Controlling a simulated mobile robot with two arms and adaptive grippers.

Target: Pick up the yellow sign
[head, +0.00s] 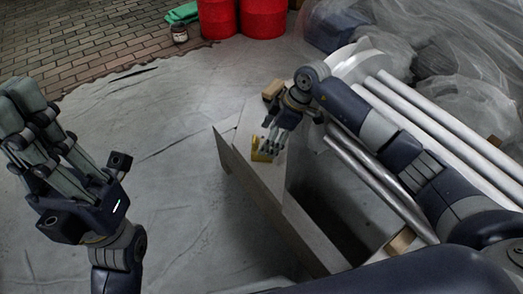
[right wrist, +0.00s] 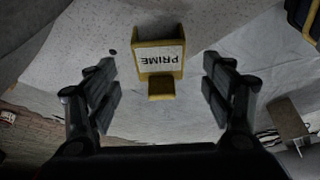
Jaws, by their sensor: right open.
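The yellow sign (head: 258,155) stands on a pale ledge-like surface (head: 240,142) in the head view, partly hidden by my right gripper (head: 273,147). In the right wrist view the sign (right wrist: 158,85) is upside down, with a white face reading PRIME and a yellow border. My right gripper (right wrist: 159,66) is open, with its fingers on both sides of the sign and gaps between them and it. My left gripper (head: 22,98) is raised at the left, away from the sign; how far its fingers are apart is unclear.
A small tan block (head: 271,90) lies behind my right gripper. Long metal pipes (head: 450,140) and clear plastic sheeting (head: 440,35) fill the right side. Red containers (head: 262,18) and a small jar (head: 180,33) stand at the back. The sheeted floor (head: 170,130) is open at centre left.

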